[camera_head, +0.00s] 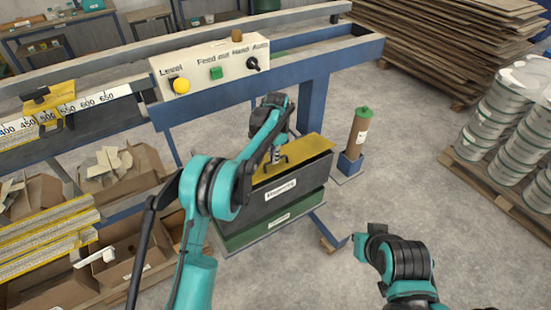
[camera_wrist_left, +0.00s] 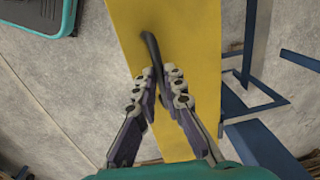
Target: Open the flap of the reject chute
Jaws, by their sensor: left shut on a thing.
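The reject chute (camera_head: 262,203) is a dark box with a white label, standing on a green base below the machine's right end. Its yellow flap (camera_head: 308,149) lies across the top; I cannot tell whether it is slightly raised. In the left wrist view the flap (camera_wrist_left: 195,30) fills the middle, with a black bar handle (camera_wrist_left: 150,44) on it. My left gripper (camera_head: 276,156) reaches down to the flap from above. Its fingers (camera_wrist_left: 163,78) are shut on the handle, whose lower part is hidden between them.
A control panel (camera_head: 211,66) with a yellow button, green button and knob is behind my left arm. A brown post with a green cap (camera_head: 359,130) stands right of the chute. Cardboard boxes (camera_head: 125,165) are at left, white pails (camera_head: 500,115) at right.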

